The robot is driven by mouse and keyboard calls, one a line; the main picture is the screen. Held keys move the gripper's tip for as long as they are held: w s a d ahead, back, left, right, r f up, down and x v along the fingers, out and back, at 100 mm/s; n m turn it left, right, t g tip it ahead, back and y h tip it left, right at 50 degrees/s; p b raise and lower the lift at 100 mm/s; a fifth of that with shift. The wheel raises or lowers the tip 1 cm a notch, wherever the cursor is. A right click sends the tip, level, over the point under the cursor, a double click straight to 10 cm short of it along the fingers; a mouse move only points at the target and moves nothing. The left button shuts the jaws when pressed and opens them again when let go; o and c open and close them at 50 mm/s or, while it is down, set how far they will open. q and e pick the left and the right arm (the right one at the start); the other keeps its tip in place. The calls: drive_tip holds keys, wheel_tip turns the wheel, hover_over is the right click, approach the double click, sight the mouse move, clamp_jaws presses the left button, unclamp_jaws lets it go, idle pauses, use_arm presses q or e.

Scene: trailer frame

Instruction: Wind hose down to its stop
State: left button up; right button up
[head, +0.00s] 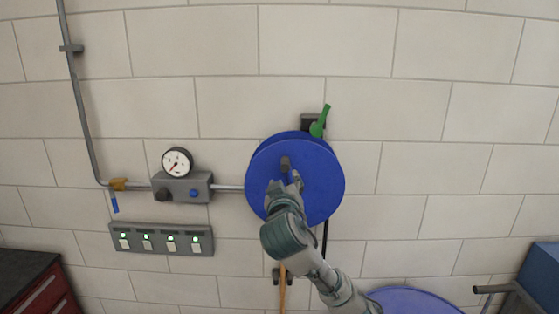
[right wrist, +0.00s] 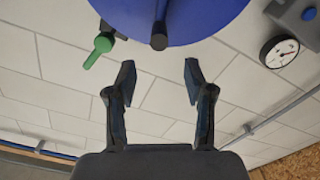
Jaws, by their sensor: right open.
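A blue hose reel (head: 325,180) is mounted on the tiled wall, and its disc shows in the right wrist view (right wrist: 205,20). A dark crank knob (head: 285,163) sticks out from its face, also seen in the right wrist view (right wrist: 159,41). A green lever (head: 320,122) sits at the reel's top right. A thin black hose (head: 325,240) hangs below the reel; I cannot make out a stop on it. My right gripper (head: 284,183) is open and empty in front of the reel. In the right wrist view its fingers (right wrist: 158,75) are spread, with the knob just beyond their tips.
Left of the reel are a gauge (head: 177,162) on a grey valve block (head: 183,188), a pipe with a yellow fitting (head: 118,184), and a switch panel (head: 160,239). A red cabinet (head: 42,300) stands lower left. A blue round object (head: 415,299) is lower right.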

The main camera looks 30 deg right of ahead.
sight(282, 160)
drive_tip(key=p+x, duration=0.1)
drive_tip(key=x, duration=0.3)
drive_tip(key=p+x, duration=0.1)
drive_tip(key=x, duration=0.3)
drive_tip(key=p+x, duration=0.2)
drive_tip(key=x, duration=0.2)
drive_tip(key=shift+w+a+r, duration=0.2)
drive_tip(key=shift+w, duration=0.1)
drive_tip(key=shift+w+d+f, duration=0.1)
drive_tip(key=shift+w, duration=0.35)
drive_tip(key=shift+d+f, duration=0.1)
drive_tip(key=shift+d, duration=0.35)
drive_tip(key=shift+d+f, duration=0.1)
drive_tip(key=shift+d, duration=0.3)
drive_tip(key=c, duration=0.7)
clamp_jaws()
use_arm(q)
drive_tip(key=r, duration=0.2)
drive_tip(key=d+r, duration=0.1)
drive_tip(key=r, duration=0.2)
drive_tip(key=shift+w, duration=0.1)
use_arm(e)
drive_tip(key=shift+a, duration=0.2)
